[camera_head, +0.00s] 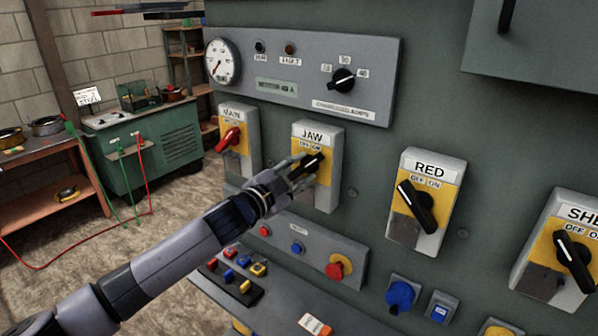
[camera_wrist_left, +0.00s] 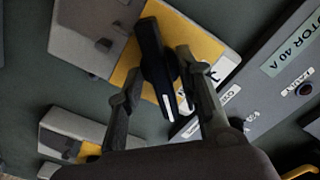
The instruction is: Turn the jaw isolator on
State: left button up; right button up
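The jaw isolator (camera_head: 327,191) is a grey box with a yellow plate, labelled JAW, on the green panel. Its black handle (camera_head: 312,163) slants from lower left to upper right, with its upper end under the OFF/ON label. My left gripper (camera_head: 299,171) is at the handle, one finger on either side. In the left wrist view the black handle (camera_wrist_left: 152,50) stands between the two spread fingertips (camera_wrist_left: 157,68), with narrow gaps seeming to show beside it. The fingers partly hide the handle in the head view. My right gripper is not in view.
The main isolator (camera_head: 231,139) with a red handle is on the left. The red isolator (camera_head: 425,204) and another (camera_head: 561,250) are on the right, their handles slanting to upper left. A button strip (camera_head: 312,254) and sloped desk lie below. A gauge panel (camera_head: 300,75) is above.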

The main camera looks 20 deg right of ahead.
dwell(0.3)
pick_arm(q)
jog(key=v, duration=1.2)
